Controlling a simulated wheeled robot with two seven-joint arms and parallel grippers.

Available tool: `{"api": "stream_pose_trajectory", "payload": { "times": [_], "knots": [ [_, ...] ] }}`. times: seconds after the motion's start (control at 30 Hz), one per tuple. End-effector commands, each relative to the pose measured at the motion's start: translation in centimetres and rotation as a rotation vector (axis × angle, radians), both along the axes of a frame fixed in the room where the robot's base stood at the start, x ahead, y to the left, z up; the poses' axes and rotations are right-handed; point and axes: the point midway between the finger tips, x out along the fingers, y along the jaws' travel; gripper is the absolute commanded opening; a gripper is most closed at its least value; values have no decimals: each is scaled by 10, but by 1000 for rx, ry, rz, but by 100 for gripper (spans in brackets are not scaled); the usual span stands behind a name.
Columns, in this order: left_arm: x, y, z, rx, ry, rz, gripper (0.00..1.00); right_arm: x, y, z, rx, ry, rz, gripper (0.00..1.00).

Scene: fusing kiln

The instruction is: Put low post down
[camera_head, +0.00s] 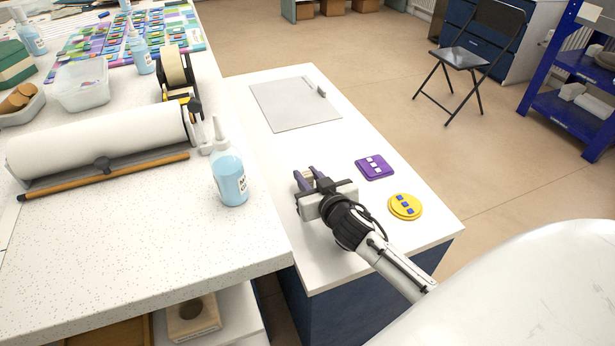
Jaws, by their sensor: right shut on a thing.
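My right gripper (305,175) is over the white low cabinet top (285,165), near its left side. It is shut on a small pale tan piece, probably the low post (309,174); only a little of it shows between the dark fingers. I cannot tell whether the piece touches the cabinet top. My left gripper is not in view.
A grey plate (290,105) lies at the far end of the cabinet top. A purple square tile (375,167) and a yellow disc (405,207) lie right of my right gripper. A blue bottle (229,178) stands on the speckled worktop (150,240) to the left.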

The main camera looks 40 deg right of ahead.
Motion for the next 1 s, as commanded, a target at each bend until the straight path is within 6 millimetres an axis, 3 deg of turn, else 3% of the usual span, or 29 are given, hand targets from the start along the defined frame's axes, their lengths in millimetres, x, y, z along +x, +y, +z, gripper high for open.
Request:
{"api": "stream_pose_trajectory", "payload": {
  "times": [0.2,0.23,0.33,0.7,1.0],
  "knots": [
    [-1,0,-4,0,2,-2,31,0,0,-4,1,0,-1,1],
    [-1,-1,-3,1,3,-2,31,0,0,-3,1,0,-1,28],
    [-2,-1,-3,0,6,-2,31,0,0,-2,1,0,-1,42],
    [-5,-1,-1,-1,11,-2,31,-2,1,2,0,0,1,42],
    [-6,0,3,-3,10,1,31,-57,14,18,3,2,-1,42]
  ]
}}
